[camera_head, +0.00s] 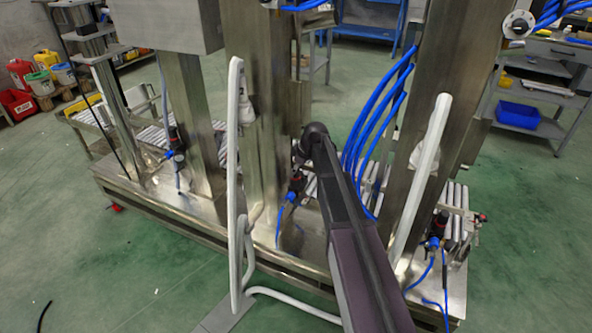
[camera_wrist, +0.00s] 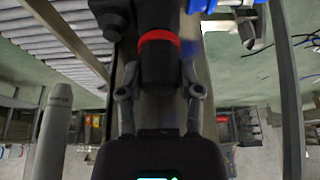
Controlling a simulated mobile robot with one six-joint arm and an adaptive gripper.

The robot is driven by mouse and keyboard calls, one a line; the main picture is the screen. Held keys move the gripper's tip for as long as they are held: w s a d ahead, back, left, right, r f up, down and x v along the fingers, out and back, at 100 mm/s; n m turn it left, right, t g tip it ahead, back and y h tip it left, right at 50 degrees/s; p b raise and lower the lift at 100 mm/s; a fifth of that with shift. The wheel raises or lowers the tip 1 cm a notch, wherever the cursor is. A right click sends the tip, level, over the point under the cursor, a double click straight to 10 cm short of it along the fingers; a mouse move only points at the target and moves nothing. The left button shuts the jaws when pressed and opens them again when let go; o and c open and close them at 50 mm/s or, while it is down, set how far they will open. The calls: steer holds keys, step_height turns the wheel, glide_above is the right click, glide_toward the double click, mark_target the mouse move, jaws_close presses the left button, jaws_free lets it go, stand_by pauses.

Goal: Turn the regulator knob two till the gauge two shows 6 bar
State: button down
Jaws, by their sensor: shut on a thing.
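A black regulator knob (camera_wrist: 157,62) with a red ring shows in the wrist view. My gripper (camera_wrist: 158,85) has one finger on each side of it and is shut on it. In the head view the middle regulator (camera_head: 296,184), a small dark body with a blue fitting, sits low beside the middle steel column, just below the end of my arm. My fingers cannot be made out there. A gauge face with a readable needle does not show in either view, so the pressure cannot be told.
Similar regulators stand at the left (camera_head: 176,142) and right (camera_head: 438,228) of the steel machine base (camera_head: 280,262). Blue hoses (camera_head: 372,115) hang right of my arm. Steel columns (camera_head: 254,120) rise close by. Green floor (camera_head: 60,225) is open in front.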

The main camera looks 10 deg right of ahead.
steer(key=shift+m, duration=0.3)
steer(key=shift+c, duration=1.3)
jaws_free()
steer(key=shift+n, duration=0.4)
steer(key=p+v, duration=1.3)
steer(key=v, duration=0.1)
steer(key=s+a+r+m+h+p, duration=0.1)
steer(key=s+r+m+p, duration=0.3)
steer(key=s, duration=0.4)
steer(key=s+a+r+m+g+h+p, duration=0.1)
steer(key=s+a+r+m+p, duration=0.2)
steer(key=s+r+p, duration=0.3)
steer(key=shift+s+m+g+p, duration=0.3)
steer(key=shift+s+m+p, duration=0.25)
steer(key=shift+s, duration=1.2)
